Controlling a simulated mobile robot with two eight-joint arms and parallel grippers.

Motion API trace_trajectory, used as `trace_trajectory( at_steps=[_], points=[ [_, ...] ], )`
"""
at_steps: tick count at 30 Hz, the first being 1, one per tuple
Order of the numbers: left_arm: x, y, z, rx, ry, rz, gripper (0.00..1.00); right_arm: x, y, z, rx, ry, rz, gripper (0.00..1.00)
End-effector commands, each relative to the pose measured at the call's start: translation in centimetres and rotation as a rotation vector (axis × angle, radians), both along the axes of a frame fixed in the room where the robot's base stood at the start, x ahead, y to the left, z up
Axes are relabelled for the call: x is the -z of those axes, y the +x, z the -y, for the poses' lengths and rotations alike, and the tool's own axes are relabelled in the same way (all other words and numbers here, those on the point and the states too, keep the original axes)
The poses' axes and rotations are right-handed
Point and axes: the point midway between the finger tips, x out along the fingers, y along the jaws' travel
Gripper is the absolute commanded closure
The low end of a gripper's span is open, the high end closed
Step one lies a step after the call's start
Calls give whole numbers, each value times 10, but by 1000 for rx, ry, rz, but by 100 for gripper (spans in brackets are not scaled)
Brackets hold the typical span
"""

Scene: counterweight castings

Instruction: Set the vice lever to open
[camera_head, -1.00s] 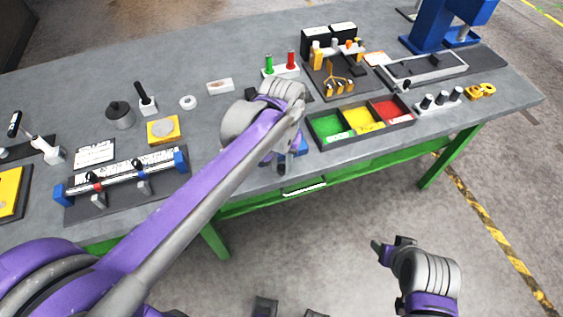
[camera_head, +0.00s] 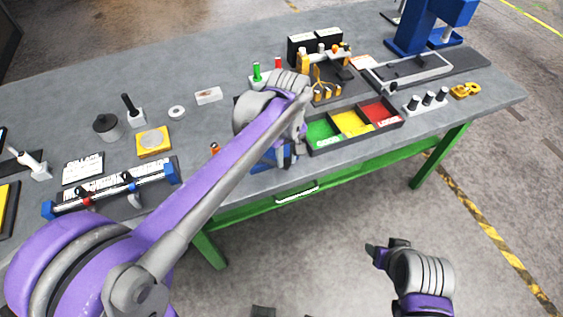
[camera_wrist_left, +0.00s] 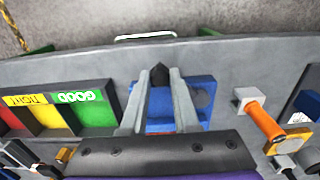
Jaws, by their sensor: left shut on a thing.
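The blue vice (camera_head: 262,160) stands at the front edge of the grey bench, partly hidden by my left arm. In the left wrist view its blue body (camera_wrist_left: 203,90) lies under and between my fingers. A black lever tip (camera_wrist_left: 160,75) shows between the fingertips. My left gripper (camera_head: 287,158) is low over the vice; its fingers (camera_wrist_left: 157,88) straddle the lever and are shut on it. Most of the lever is hidden, so its setting cannot be read. My right gripper (camera_head: 374,251) hangs off the bench, over the floor; its opening is unclear.
Right of the vice is a tray with green (camera_head: 321,131), yellow and red compartments. An orange-handled piece (camera_wrist_left: 263,120) stands close on the other side. A rail fixture (camera_head: 115,190) and a yellow block (camera_head: 153,141) lie further left.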

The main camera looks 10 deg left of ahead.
Motion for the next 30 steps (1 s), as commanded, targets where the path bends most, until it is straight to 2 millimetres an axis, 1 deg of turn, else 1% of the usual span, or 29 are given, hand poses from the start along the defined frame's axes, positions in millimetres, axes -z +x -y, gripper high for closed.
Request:
trace_trajectory(
  at_steps=[1, 9, 18, 24, 30],
  points=[
    [-1, 5, 1, -42, 1, 1, 100, 0, 0, 0, 0, 0, 0, 41],
    [-1, 28, 1, -299, 0, 1, 100, -2, 1, 0, 0, 0, 1, 41],
    [-1, 49, -5, -558, 0, 1, 100, -4, 1, 0, 0, 0, 3, 41],
    [-1, 59, -9, -681, -1, 1, 100, -5, 2, 0, 0, 0, 3, 41],
    [-1, 65, -13, -758, -1, 1, 100, -6, 2, 0, 0, 0, 4, 41]
  ],
)
